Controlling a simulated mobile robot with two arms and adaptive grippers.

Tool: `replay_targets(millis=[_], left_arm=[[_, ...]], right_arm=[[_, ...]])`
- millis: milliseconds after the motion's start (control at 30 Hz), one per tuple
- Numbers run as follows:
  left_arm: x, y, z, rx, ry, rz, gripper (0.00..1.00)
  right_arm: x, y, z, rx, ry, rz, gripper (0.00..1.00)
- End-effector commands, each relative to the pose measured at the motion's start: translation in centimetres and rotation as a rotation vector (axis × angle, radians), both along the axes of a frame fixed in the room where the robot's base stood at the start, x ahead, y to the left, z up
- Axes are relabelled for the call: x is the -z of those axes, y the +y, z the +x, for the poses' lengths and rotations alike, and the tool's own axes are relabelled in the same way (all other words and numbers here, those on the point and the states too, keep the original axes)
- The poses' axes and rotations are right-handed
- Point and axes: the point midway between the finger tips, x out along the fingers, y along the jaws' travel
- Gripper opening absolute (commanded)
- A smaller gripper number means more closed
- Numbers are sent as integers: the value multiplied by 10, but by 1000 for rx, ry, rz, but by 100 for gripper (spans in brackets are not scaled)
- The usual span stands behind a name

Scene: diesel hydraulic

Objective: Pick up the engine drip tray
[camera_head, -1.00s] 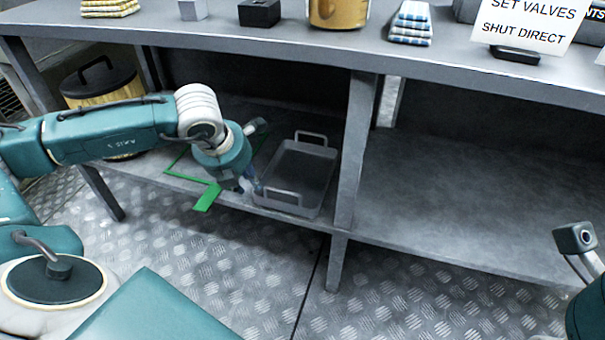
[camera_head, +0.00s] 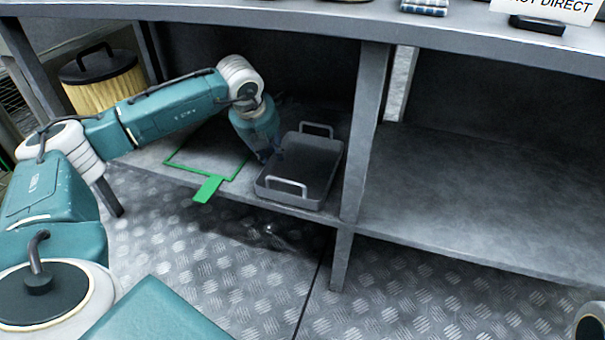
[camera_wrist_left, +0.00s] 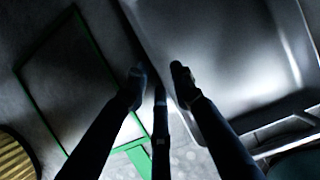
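The engine drip tray (camera_head: 312,168) is a grey, shallow rectangular tray with a raised handle at its near and far ends. It rests on the lower shelf, left of the middle post. My left gripper (camera_head: 275,157) is at the tray's left side, pointing down. In the left wrist view, its two fingers (camera_wrist_left: 158,75) are apart, one outside the tray's left wall and the other over the rim of the tray (camera_wrist_left: 225,50). Whether they touch the wall cannot be told. My right gripper is out of view.
A green outline (camera_head: 207,188) with a tab lies on the lower shelf (camera_head: 470,195) left of the tray. The middle post (camera_head: 362,140) stands close to the tray's right. The bench top (camera_head: 300,22) overhangs. A yellow bin (camera_head: 105,90) with a black lid stands at left. The right shelf bay is clear.

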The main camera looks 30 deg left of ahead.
Motion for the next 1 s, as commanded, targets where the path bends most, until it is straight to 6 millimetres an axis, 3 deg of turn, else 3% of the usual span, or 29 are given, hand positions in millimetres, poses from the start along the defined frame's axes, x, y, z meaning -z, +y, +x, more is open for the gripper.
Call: replay_targets(millis=[267, 433, 1000], left_arm=[[5, 1, 2, 0, 0, 0, 24], [5, 0, 2, 0, 0, 0, 0], [-3, 0, 3, 0, -4, -1, 0]], right_arm=[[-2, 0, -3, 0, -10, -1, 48], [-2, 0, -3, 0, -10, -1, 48], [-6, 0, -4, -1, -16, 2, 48]])
